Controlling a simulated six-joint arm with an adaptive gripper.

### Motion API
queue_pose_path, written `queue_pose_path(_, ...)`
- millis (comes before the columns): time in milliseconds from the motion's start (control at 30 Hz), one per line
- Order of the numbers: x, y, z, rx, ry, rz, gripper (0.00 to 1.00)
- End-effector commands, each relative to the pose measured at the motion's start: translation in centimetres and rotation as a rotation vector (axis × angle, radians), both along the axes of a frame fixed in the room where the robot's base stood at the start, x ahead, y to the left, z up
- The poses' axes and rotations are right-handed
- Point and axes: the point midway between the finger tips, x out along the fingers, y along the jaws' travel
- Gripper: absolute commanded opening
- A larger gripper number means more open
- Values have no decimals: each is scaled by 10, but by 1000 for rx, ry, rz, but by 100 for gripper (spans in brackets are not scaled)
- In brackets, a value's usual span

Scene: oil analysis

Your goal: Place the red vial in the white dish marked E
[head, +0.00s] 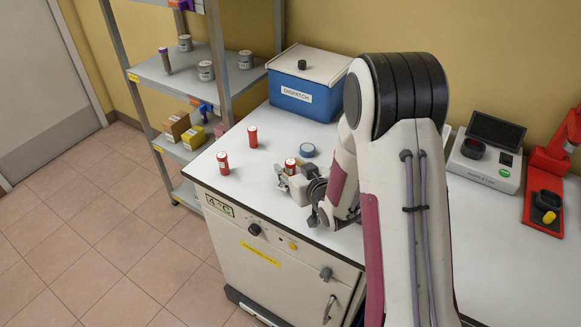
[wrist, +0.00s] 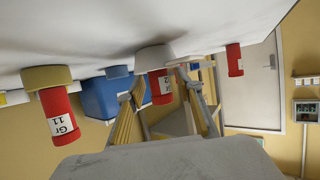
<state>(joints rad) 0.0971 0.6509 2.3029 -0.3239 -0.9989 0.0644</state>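In the wrist view, which is upside down, a red vial labelled "Gr 2" (wrist: 160,86) shows between the fingers of my gripper (wrist: 162,84). A pale, whitish dish (wrist: 152,57) is at its base; no letter is readable on it. Gaps show beside the vial, so the fingers look open. Another red vial, "Gr 11" (wrist: 59,115), stands at a yellow dish (wrist: 46,77). A third red vial (wrist: 234,60) is farther off at the right. In the head view, my gripper (head: 291,186) is low over the bench, close to a red vial (head: 291,165); its base is partly hidden.
Two more red vials (head: 223,163) (head: 252,136) stand at the bench's left. A blue dish (head: 308,150) lies before the blue dispatch box (head: 305,98). A shelf rack (head: 160,70) is left. A dark-topped instrument (head: 487,160) and red stand (head: 545,190) are right.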

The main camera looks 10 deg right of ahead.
Motion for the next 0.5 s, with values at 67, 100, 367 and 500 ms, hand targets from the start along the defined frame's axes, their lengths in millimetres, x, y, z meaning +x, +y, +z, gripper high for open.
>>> queue_pose_path(67,0,0,1,0,0,0,36)
queue_pose_path(100,0,0,1,0,0,0,36)
queue_pose_path(367,-9,-2,7,0,0,-1,36)
queue_pose_path(500,-22,-4,13,0,-1,0,36)
